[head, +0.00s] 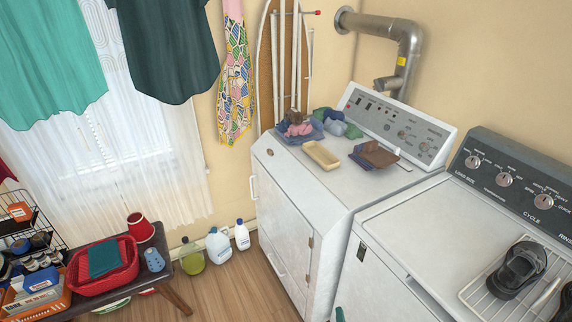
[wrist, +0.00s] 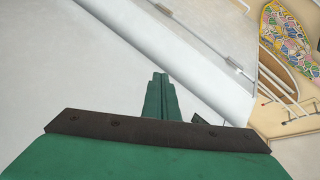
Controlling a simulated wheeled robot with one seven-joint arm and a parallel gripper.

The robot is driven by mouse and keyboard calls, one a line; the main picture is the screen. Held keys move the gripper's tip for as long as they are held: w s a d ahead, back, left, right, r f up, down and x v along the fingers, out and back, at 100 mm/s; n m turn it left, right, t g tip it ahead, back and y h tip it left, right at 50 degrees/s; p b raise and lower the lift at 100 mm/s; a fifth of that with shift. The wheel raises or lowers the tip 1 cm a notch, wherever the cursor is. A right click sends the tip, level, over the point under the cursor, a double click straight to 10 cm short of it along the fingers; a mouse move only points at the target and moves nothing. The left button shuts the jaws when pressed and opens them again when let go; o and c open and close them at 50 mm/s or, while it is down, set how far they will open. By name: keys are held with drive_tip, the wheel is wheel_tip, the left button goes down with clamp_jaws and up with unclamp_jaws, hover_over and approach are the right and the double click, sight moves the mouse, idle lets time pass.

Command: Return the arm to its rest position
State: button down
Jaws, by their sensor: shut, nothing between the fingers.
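My gripper (wrist: 161,80) shows in the wrist view with its two green fingers together and nothing between them. Behind it are pale surfaces that look like the sides of the white machines, and it seems apart from them. In the head view, only a small green piece shows at the bottom edge, in front of the machines; it may be part of my gripper. The rest of my arm is hidden from the head view.
A white dryer (head: 290,222) holds folded cloths and a cream tray (head: 321,154). A washer (head: 440,230) stands right of it, with a rack holding a dark shoe (head: 517,268). A bench with a red basket (head: 104,266) stands left. Bottles stand on the floor; the wooden floor (head: 235,290) between is clear.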

drive_tip(key=s+a+r+n, duration=0.1)
drive_tip(key=s+r+n, duration=0.25)
drive_tip(key=s, duration=0.75)
drive_tip(key=s+a+r+n, duration=0.1)
drive_tip(key=s+r+n, duration=0.3)
drive_tip(key=s, duration=0.7)
drive_tip(key=s+a+r+n+t+y, duration=0.1)
drive_tip(key=s+a+r+n, duration=0.5)
drive_tip(key=s+a+r, duration=1)
drive_tip(key=shift+a+r, duration=0.55)
